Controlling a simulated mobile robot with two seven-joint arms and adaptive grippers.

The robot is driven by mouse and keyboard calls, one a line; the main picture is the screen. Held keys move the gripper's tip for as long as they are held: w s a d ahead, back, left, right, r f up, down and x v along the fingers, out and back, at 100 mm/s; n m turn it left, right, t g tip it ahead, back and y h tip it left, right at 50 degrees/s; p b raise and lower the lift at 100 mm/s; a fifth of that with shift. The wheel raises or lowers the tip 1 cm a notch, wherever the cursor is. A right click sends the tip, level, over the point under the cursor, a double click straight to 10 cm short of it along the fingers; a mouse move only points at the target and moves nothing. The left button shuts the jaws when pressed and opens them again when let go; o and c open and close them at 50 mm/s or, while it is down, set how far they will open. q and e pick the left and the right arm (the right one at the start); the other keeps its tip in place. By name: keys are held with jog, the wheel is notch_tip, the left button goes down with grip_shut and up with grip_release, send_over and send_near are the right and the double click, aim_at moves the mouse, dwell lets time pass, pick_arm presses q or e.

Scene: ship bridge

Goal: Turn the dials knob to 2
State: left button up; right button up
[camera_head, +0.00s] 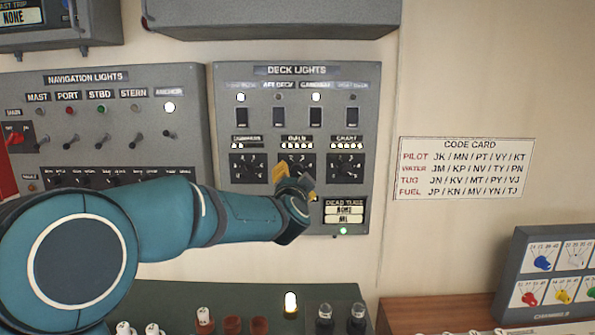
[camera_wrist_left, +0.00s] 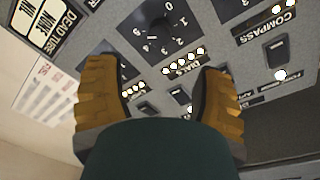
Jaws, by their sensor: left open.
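The dials knob is the middle of three dark knobs on the grey deck lights panel (camera_head: 364,110). In the left wrist view, the dials knob (camera_wrist_left: 158,14) shows upside down at the top, with white numerals around it. Its setting is not clear. My left gripper (camera_head: 295,180) is open in front of this knob and hides much of its dial plate in the head view. In the left wrist view, the orange fingers of the gripper (camera_wrist_left: 158,68) are spread apart, with the dials label between them. I cannot tell whether they touch the knob. My right gripper is out of view.
The compass knob (camera_head: 248,168) and chart knob (camera_head: 346,167) sit close on either side. Toggle switches and lit lamps are above. A dead tube display (camera_head: 344,213) is just below right. The navigation lights panel (camera_head: 95,82) is left; a code card (camera_head: 466,168) hangs right.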

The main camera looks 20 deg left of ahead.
aim_at(297, 170)
pick_arm(q)
jog(key=x, duration=1)
jog(key=shift+p, duration=0.35)
jog(key=shift+s, duration=0.1)
grip_shut()
